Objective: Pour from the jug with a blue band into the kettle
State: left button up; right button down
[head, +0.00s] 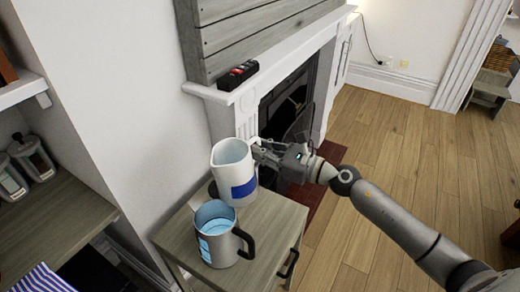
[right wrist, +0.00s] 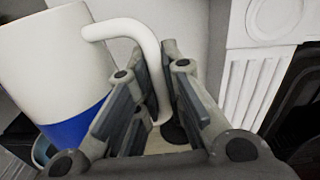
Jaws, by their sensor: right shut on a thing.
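The jug with a blue band (head: 232,164) is white and looks roughly upright, above or on the far part of a small wooden cabinet. My right gripper (head: 258,150) is shut on its handle; in the right wrist view the white handle (right wrist: 128,30) runs between the fingers. The blue band (right wrist: 75,130) shows beside them. The kettle (head: 215,247), a grey open-topped vessel with a black handle and light blue inside, stands in front of the jug on the cabinet. I cannot tell if the jug touches the cabinet. My left gripper is out of view.
The wooden cabinet top (head: 278,222) is bare right of the kettle. A white fireplace (head: 240,108) stands behind, with a dark red-and-black object (head: 238,75) on its mantel. Shelves with grey containers (head: 32,157) are at left. Open wooden floor (head: 405,145) lies to the right.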

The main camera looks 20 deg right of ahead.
aim_at(260, 142)
jog(key=shift+a+f+m, duration=0.2)
jog(key=shift+f+m, duration=0.4)
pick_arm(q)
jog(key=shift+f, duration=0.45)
pick_arm(e)
jog(key=shift+r, duration=0.1)
jog(key=shift+s, duration=0.1)
notch_tip(260, 142, up, 4)
jog(key=p, duration=0.3)
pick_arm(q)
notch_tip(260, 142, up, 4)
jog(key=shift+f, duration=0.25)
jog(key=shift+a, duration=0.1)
